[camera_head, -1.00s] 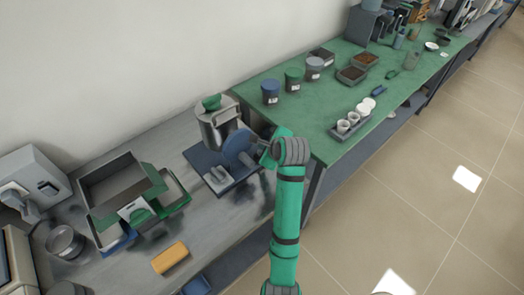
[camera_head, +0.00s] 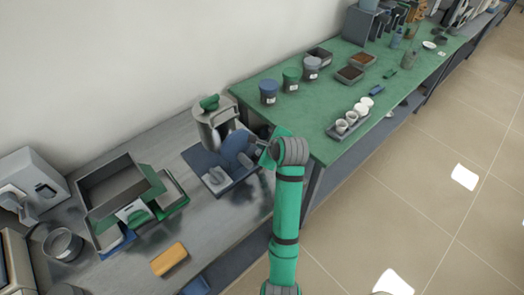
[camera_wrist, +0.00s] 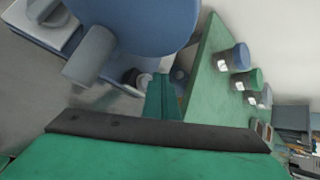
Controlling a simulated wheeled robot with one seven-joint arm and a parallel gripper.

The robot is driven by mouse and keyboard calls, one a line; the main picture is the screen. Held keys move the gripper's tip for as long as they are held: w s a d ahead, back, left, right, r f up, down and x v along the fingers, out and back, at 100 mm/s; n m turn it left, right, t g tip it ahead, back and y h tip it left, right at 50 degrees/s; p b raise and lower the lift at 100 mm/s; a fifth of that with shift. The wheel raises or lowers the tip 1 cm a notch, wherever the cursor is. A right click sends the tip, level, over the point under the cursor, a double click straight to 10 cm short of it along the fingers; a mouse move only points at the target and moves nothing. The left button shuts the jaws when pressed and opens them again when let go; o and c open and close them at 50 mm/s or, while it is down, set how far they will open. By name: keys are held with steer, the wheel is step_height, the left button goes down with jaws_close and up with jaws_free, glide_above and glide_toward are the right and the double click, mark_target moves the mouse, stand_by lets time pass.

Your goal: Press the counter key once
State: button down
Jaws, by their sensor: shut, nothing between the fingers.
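My gripper (camera_wrist: 164,88) shows in the wrist view as green fingers shut together, with nothing held. The fingertips are beside a blue disc (camera_wrist: 140,22) with a grey cylindrical knob (camera_wrist: 90,56). In the head view, this disc (camera_head: 236,146) belongs to a device on a dark blue base (camera_head: 204,161), and my wrist is just right of it. Small grey round parts (camera_wrist: 131,77) lie near the fingertips. I cannot tell which part is the counter key, or whether the fingertips touch anything.
A grey canister with a green lid (camera_head: 210,103) stands behind the disc. A green table (camera_head: 305,110) with several lidded jars is to the right. Trays (camera_head: 113,185) and an orange block (camera_head: 169,259) lie on the grey bench at left. Open floor is on the right.

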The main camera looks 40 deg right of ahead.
steer(key=shift+w+a+f, duration=0.15)
steer(key=shift+a, duration=0.2)
steer(key=shift+f, duration=0.25)
steer(key=shift+w+f, duration=0.1)
steer(key=shift+f, duration=0.2)
stand_by(0.4)
steer(key=shift+d, duration=0.15)
steer(key=shift+a+f, duration=0.2)
steer(key=shift+a, duration=0.05)
steer(key=shift+s+d, duration=0.2)
